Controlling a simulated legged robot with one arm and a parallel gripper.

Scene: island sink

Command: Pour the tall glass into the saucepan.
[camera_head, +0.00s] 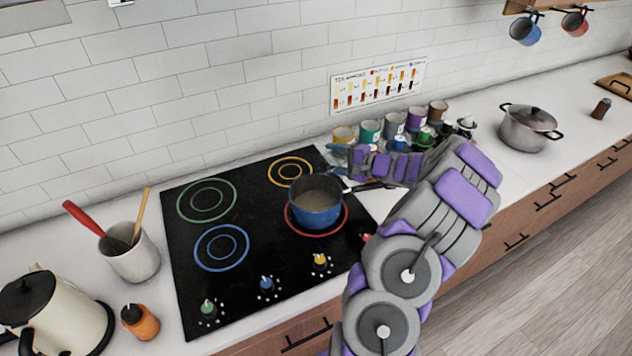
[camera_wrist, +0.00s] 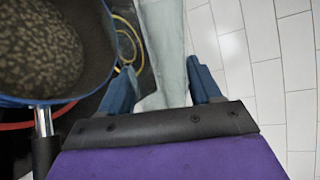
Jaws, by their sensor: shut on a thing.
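The blue saucepan (camera_head: 316,214) sits on the red-ringed burner at the right front of the black cooktop, its handle pointing right. In the wrist view, the saucepan (camera_wrist: 45,60) fills the left side, with brownish, speckled contents inside. My gripper (camera_wrist: 160,55) has its two blue fingers on either side of the tall glass (camera_wrist: 163,25), a pale, see-through shape, and is shut on it. The glass is beside the saucepan there, apart from its rim. In the head view my gripper (camera_head: 338,162) is behind the saucepan; the glass is hard to make out. I cannot tell its contents or tilt.
Several coloured cans (camera_head: 370,131) and small bottles stand behind my forearm against the tiled wall. A lidded steel pot (camera_head: 529,128) is on the right counter.

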